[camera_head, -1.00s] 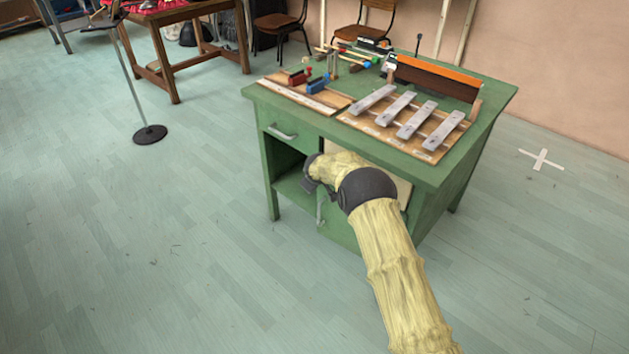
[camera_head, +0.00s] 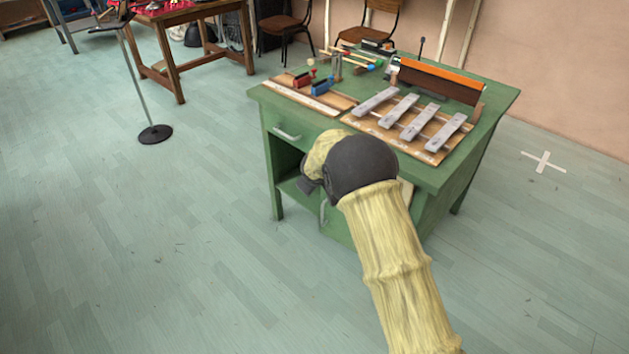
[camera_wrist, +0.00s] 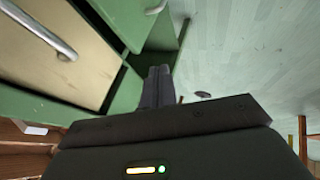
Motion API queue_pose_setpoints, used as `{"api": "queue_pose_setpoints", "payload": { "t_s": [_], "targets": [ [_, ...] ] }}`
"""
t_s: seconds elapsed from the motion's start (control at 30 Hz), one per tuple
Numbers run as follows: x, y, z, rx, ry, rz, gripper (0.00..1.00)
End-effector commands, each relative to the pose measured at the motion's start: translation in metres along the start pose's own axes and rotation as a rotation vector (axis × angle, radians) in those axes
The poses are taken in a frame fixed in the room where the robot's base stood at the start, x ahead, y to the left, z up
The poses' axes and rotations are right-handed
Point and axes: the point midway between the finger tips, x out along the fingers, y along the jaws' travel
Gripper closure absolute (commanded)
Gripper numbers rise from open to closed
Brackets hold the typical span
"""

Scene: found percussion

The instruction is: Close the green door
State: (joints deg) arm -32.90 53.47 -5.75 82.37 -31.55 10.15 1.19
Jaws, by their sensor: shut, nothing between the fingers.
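The green desk (camera_head: 452,185) stands ahead, with a drawer handle (camera_head: 287,133) high on its front. Below the drawer, at the left, an open compartment with a shelf shows dark inside. The green door (camera_head: 336,226) with its upright metal handle (camera_head: 323,214) is low on the front, right of that opening. My arm covers most of it, so I cannot tell how far it stands open. My gripper (camera_head: 307,187) is at the opening, above and left of the handle. In the wrist view its fingers (camera_wrist: 156,86) are together and empty, close to green panels; contact is unclear.
Metal bars on a board (camera_head: 437,132), small red and blue blocks and an orange-topped wooden piece (camera_head: 440,78) lie on the desktop. A stand with a round black base (camera_head: 155,134) is at the left.

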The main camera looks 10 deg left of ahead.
Motion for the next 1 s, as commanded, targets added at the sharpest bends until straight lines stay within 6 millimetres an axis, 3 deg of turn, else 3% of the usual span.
{"api": "queue_pose_setpoints", "payload": {
  "t_s": [0.27,0.43,0.6,0.73,0.87,1.0],
  "targets": [
    [-0.002,0.001,0.001,0.005,-0.002,0.0,1.0],
    [-0.026,0.024,0.027,0.085,-0.041,0.0,1.0],
    [-0.081,0.055,0.088,0.259,-0.124,-0.008,1.0],
    [-0.133,0.067,0.143,0.412,-0.193,-0.018,1.0],
    [-0.185,0.064,0.197,0.562,-0.259,-0.028,1.0],
    [-0.241,0.046,0.252,0.721,-0.324,-0.039,1.0]
  ]
}}
